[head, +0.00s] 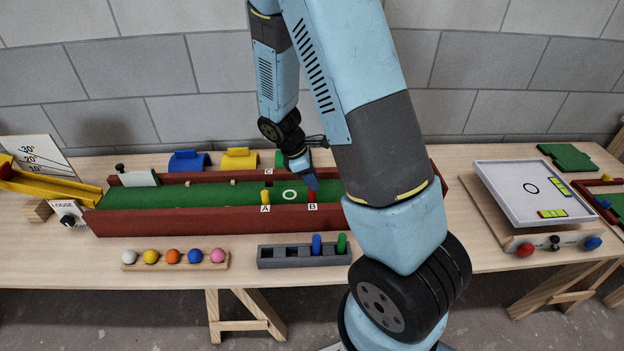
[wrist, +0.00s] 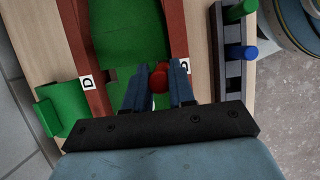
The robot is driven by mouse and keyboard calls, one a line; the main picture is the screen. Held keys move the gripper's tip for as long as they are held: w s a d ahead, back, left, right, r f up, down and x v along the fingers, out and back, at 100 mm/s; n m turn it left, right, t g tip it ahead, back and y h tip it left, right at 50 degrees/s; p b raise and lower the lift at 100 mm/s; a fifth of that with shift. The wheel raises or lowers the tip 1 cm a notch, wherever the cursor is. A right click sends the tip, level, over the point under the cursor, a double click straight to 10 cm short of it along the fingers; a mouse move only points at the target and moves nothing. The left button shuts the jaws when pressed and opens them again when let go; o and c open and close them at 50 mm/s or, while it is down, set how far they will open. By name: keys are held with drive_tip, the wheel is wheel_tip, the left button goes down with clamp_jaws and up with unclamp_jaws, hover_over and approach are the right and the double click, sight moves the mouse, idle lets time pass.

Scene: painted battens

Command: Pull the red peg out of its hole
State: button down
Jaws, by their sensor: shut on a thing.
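The red peg (head: 312,195) stands upright at the spot marked B on the green lane (head: 225,194). In the wrist view the red peg (wrist: 160,78) sits between the two blue fingers of my gripper (wrist: 159,84), which is shut on it. In the head view my gripper (head: 312,182) is right over the peg's top. The hole is hidden, so I cannot tell how deep the peg sits. A yellow peg (head: 265,197) stands at the spot marked A.
Dark red battens (head: 190,221) wall the lane. In front are a grey rack (head: 272,263) with a blue peg (head: 317,244) and a green peg (head: 341,243), and a ball holder (head: 175,265). Coloured arches (head: 240,158) stand behind. A white tilted board (head: 500,185) is at right.

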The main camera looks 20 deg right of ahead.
drive_tip(key=shift+r, duration=0.1)
drive_tip(key=shift+r, duration=1.4)
